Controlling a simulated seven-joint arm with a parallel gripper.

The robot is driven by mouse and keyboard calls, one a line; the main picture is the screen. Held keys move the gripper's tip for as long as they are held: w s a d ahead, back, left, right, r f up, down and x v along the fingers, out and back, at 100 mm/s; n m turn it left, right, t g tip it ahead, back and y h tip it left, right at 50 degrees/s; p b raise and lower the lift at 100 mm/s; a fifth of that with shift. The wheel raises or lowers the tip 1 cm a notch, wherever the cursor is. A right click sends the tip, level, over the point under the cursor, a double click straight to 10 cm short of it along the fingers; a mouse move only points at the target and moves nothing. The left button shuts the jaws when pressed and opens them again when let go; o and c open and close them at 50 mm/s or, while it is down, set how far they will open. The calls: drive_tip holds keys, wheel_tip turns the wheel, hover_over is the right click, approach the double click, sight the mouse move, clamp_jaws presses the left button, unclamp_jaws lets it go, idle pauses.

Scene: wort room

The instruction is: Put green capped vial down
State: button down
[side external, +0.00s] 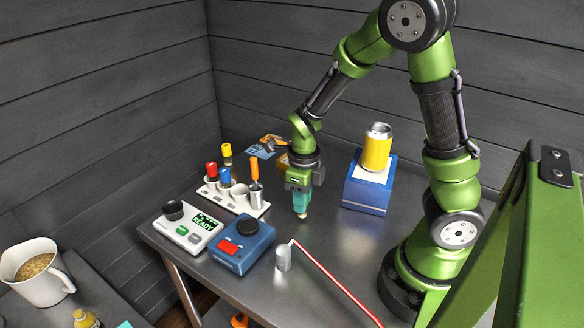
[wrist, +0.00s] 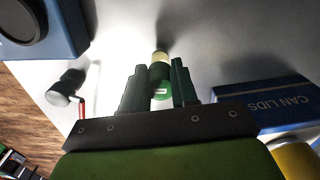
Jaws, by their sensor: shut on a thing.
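My gripper (side external: 301,203) points down over the metal table, between the vial rack and the blue can-lids box. Its teal fingers (wrist: 160,85) are shut on the green capped vial (wrist: 161,58). In the wrist view the vial's green cap lies between the fingers and its pale yellowish end sticks out past the tips. In the side view only this pale end (side external: 302,215) shows below the fingers, close to the tabletop. I cannot tell whether it touches the table. The fingers hide the rest of the vial.
A white rack (side external: 252,209) with red, blue and other items stands left; a yellow-capped vial (side external: 227,153) is behind it. A white READY device (side external: 187,228) and blue device (side external: 242,245) stand front left. A grey cylinder (side external: 283,258) with a red rod is in front. The blue box (side external: 367,193) bears a yellow can (side external: 377,148).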

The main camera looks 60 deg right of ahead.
drive_tip(key=shift+f, duration=0.45)
drive_tip(key=shift+f, duration=0.1)
drive_tip(key=c, duration=0.9)
unclamp_jaws()
drive_tip(key=shift+o, duration=0.2)
